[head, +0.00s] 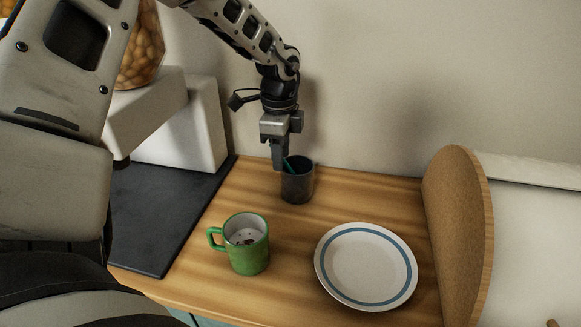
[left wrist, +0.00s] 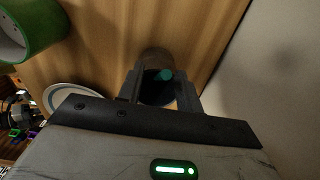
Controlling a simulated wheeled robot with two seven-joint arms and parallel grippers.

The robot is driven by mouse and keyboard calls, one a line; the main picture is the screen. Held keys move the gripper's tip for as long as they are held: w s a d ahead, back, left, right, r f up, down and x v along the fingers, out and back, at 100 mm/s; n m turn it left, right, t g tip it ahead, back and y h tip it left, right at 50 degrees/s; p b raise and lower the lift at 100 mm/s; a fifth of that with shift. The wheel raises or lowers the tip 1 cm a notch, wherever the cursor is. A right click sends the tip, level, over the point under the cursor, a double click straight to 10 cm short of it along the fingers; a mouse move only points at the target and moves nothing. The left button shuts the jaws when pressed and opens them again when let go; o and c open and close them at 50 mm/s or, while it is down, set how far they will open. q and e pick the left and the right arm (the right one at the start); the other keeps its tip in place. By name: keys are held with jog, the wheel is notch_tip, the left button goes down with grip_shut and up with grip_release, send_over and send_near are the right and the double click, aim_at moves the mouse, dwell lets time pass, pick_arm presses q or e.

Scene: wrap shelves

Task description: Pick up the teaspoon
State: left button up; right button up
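A teal, thin-handled item that looks like the teaspoon (head: 287,164) stands tilted in a dark cup (head: 298,186) near the wall. Only its upper end shows; the rest is hidden inside the cup. My left gripper (head: 279,164) points down at the cup's left rim, right beside the handle. In the left wrist view the two fingers (left wrist: 159,92) are apart, with the teal end (left wrist: 164,75) seen between them and the dark cup (left wrist: 157,60) beyond. I see no contact with the handle. My right gripper is not in view.
A green mug (head: 247,252) with dark bits inside stands on the wooden counter (head: 215,280). A white plate with a blue ring (head: 366,266) lies to its right. A rounded wooden panel (head: 456,235) bounds the right side. A dark slab (head: 165,215) lies at left.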

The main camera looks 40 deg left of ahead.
pick_arm(q)
jog(key=shift+c, duration=0.3)
grip_shut()
